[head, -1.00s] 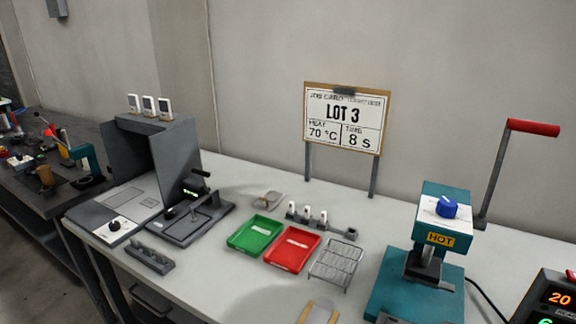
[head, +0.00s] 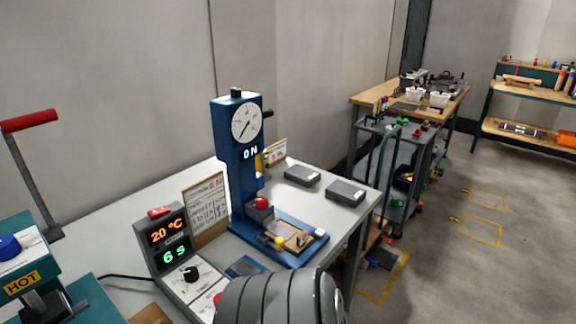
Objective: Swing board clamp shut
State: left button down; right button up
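A blue test stand (head: 239,170) with a round dial and a small display reading "0 N" stands on the white bench. On its base is a small fixture (head: 299,241) with a tan piece and a dark bar across it. I cannot tell whether this is the board clamp or whether it is open or shut. A yellow knob (head: 279,242) sits at the base's near side, and a red knob (head: 262,203) is on the column. A dark grey rounded part of my own arm covers the bottom middle. Neither gripper shows.
A control box (head: 171,250) reading 20 °C and 6 s stands left of the stand. A teal hot press (head: 28,262) with a red-handled lever is at the far left. Two grey boxes (head: 345,191) lie on the bench's right end. Beyond are a trolley (head: 397,150) and open floor.

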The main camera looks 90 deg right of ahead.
aim_at(279, 241)
jog(key=z, duration=2.6)
jog(key=i+l+u, duration=0.15)
jog(key=l+u, duration=0.25)
jog(key=l, duration=0.3)
jog(key=l+u, duration=0.4)
jog(key=l, duration=0.3)
jog(key=i, duration=0.05)
